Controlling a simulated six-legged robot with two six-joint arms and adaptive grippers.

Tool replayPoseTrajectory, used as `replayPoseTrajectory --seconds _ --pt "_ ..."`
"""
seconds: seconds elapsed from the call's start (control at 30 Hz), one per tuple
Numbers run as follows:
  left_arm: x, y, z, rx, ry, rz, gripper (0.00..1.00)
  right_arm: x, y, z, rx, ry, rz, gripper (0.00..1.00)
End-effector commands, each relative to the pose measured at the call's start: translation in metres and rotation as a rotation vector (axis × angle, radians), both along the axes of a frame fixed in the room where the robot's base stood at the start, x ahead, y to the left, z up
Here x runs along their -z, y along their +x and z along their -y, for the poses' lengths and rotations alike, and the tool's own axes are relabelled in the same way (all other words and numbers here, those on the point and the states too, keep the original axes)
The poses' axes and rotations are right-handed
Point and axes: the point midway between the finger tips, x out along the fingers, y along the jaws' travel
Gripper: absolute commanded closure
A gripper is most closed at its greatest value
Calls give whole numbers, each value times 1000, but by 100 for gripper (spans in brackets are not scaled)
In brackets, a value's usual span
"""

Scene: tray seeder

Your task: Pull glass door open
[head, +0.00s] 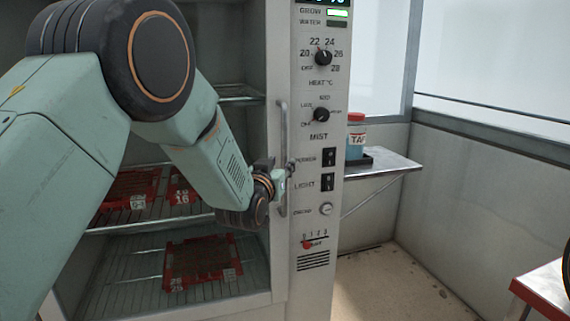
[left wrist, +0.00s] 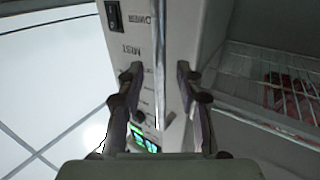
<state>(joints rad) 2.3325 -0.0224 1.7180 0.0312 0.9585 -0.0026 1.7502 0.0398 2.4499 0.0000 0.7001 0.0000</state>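The glass door (head: 279,60) covers the front of a pale cabinet and looks closed against the control panel. Its upright bar handle (head: 283,125) is on the right edge of the door. My left gripper (head: 279,183) is at the lower half of the handle. In the left wrist view the handle (left wrist: 159,60) runs between the two fingers of my left gripper (left wrist: 158,75). The fingers are open, one on each side of the bar, with a gap showing on both sides. My left arm hides much of the door. My right gripper is not in view.
The control panel (head: 321,220) with knobs and switches stands right beside the handle. Wire shelves with red trays (head: 200,262) show inside the cabinet. A side shelf (head: 385,166) holds a red-lidded jar (head: 355,138). A red-edged table (head: 545,286) is at the lower right.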

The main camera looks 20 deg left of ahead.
Motion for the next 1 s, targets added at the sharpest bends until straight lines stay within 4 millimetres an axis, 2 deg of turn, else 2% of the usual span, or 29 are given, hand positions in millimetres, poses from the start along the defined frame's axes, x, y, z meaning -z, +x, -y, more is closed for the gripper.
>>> replayPoseTrajectory --seconds 0.1,0.3,0.73,1.0 --pt "2 16 0 0 0 1 64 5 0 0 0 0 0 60" --pt "2 34 0 2 0 -1 64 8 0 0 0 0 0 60" --pt "1 41 2 4 0 -2 64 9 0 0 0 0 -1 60" --pt "1 40 2 4 0 -2 86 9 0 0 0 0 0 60"
